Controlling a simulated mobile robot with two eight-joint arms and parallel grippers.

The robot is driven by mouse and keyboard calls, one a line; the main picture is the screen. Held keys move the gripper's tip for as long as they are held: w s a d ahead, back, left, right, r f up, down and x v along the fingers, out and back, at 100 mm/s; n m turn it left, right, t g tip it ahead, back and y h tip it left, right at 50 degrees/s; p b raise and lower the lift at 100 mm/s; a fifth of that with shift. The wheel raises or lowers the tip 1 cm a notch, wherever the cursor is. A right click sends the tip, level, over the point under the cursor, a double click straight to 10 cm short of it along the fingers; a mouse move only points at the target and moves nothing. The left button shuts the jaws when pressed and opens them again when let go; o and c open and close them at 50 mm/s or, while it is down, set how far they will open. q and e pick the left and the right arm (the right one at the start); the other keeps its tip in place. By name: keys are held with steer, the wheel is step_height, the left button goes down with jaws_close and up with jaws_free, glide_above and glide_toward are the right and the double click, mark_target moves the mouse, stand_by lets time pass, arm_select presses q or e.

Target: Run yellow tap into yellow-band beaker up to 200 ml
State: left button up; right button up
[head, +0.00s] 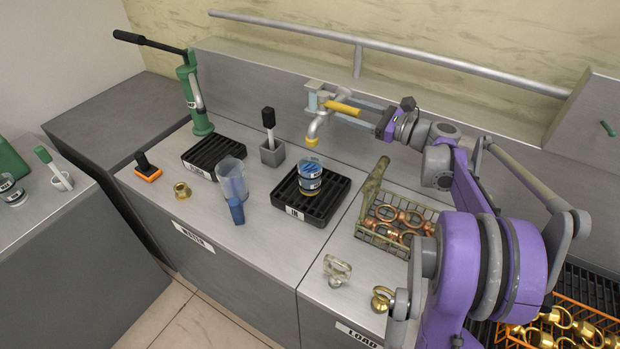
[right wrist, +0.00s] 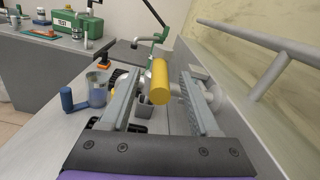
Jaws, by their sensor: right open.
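The tap (head: 316,126) is grey with a yellow nozzle tip and a yellow lever (head: 343,108) that points right. A small beaker (head: 310,177) with dark and blue markings and a yellowish edge stands upright under the spout on a black drip tray (head: 284,203). I cannot read its scale or tell its fill level, and no stream shows. My right gripper (head: 324,101) is open at the tap, with its fingers on either side of the lever. In the right wrist view the lever's yellow end (right wrist: 160,82) sits between the open fingers, with gaps visible. My left gripper is out of view.
A clear jug (head: 232,179) with a blue handle stands left of the tray. A grey holder (head: 271,152) with a black-handled tool and a green pump (head: 193,98) stand farther back. A wire basket (head: 365,232) of copper rings is at right. A rail (head: 290,34) runs behind.

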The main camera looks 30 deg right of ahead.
steer(key=shift+v, duration=1.6)
steer(key=v, duration=1)
steer(key=shift+s+d+b, duration=0.25)
steer(key=shift+s+b, duration=0.1)
steer(key=shift+a, duration=0.1)
